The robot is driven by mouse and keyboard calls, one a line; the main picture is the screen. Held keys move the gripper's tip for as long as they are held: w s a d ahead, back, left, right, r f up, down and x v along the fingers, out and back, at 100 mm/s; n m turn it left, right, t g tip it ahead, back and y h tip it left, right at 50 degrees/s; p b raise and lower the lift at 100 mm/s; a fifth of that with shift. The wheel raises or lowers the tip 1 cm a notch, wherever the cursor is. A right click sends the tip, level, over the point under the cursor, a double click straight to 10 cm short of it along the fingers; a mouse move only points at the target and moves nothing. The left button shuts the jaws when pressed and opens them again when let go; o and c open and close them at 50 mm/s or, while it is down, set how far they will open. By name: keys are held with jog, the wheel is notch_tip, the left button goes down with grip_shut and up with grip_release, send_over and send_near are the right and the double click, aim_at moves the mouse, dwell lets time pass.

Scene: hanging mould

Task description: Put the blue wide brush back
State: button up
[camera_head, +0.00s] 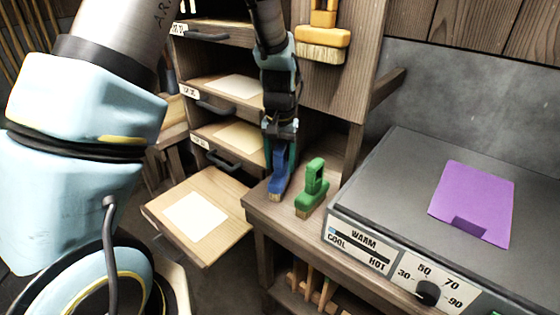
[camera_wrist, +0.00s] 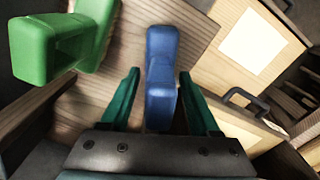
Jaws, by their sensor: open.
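The blue wide brush (camera_head: 278,172) stands upright near the left end of a small wooden bench (camera_head: 262,207), bristles down. In the wrist view the blue brush (camera_wrist: 161,75) lies between the two green fingers of my gripper (camera_wrist: 160,90), with a visible gap on each side. My gripper (camera_head: 281,150) points down over the brush in the head view and is open. The brush's lower end is partly hidden in the wrist view.
A green brush (camera_head: 312,187) stands just right of the blue one. A yellow brush (camera_head: 323,40) hangs on the wooden panel above. An open drawer (camera_head: 240,215) with paper juts out at left. A hot plate (camera_head: 400,170) with a purple sheet (camera_head: 472,200) stands at right.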

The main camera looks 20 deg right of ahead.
notch_tip(320, 180, up, 12)
jog(key=shift+r+b, duration=0.15)
jog(key=shift+b, duration=0.8)
jog(key=s+a+f+n, duration=0.1)
jog(key=a+n, duration=0.1)
jog(key=a, duration=0.8)
jog(key=s+a+f+n+t, duration=0.1)
jog(key=a+f+n, duration=0.1)
jog(key=a, duration=0.8)
jog(key=s+a+f+n, duration=0.1)
jog(key=s+a+n, duration=0.1)
jog(key=a, duration=0.8)
jog(key=shift+f+t, duration=0.15)
jog(key=shift+t, duration=0.15)
jog(key=shift+w, duration=0.1)
